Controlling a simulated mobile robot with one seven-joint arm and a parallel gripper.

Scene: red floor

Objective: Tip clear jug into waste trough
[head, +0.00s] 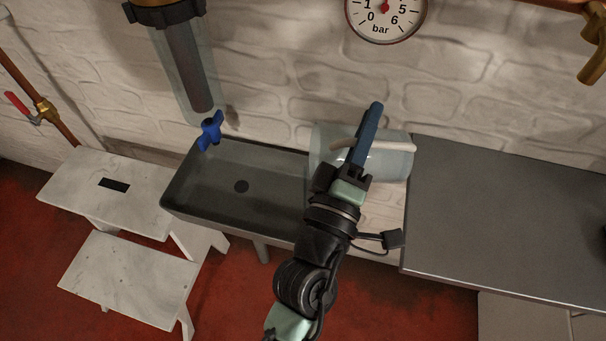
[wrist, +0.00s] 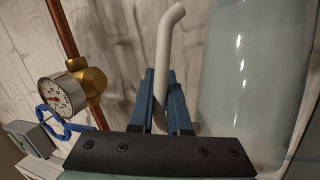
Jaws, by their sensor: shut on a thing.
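The clear jug (head: 392,166) lies on its side in the air at the right end of the grey waste trough (head: 183,190). Its left part overlaps the trough's right end in the head view. My gripper (head: 371,108) is in front of the jug, its blue fingers shut on the jug's pale handle. In the wrist view the handle (wrist: 166,45) stands between the fingers of my gripper (wrist: 160,75), and the jug's clear wall (wrist: 255,80) fills the right side. I cannot tell whether liquid is inside. My arm hides part of the jug and the trough's right end.
A grey worktop (head: 500,210) stands right of the jug. A white step stool (head: 130,270) stands left of the trough. A clear filter housing (head: 185,65) with a blue tap (head: 210,130) hangs above the trough. A pressure gauge (head: 386,15) is on the wall.

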